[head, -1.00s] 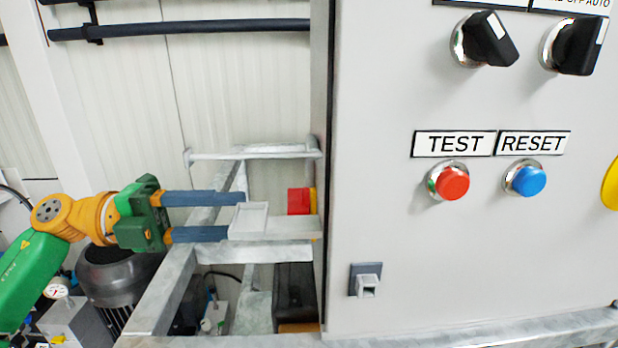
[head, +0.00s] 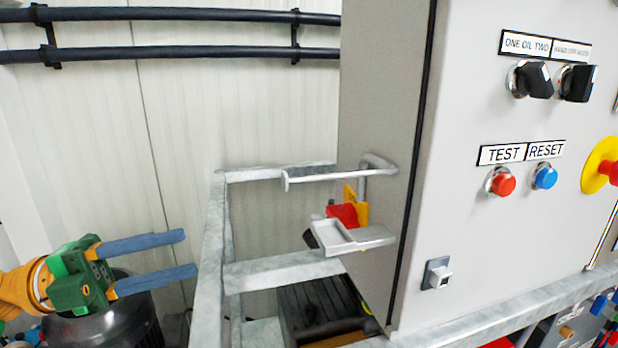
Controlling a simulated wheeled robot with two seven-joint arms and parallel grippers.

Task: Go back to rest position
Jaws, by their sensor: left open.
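My left gripper (head: 189,254) is at the lower left of the head view, with its two blue fingers spread apart and nothing between them. It points right toward the grey metal frame and is clear of it, in front of the pale wall. My right gripper is not in view.
A grey control cabinet (head: 470,120) fills the right side, with a red button (head: 502,184), a blue button (head: 545,177) and a yellow-red emergency stop (head: 606,170). A metal frame (head: 212,255) with a small tray (head: 350,236) stands beside my gripper. Black pipes (head: 170,14) run along the wall.

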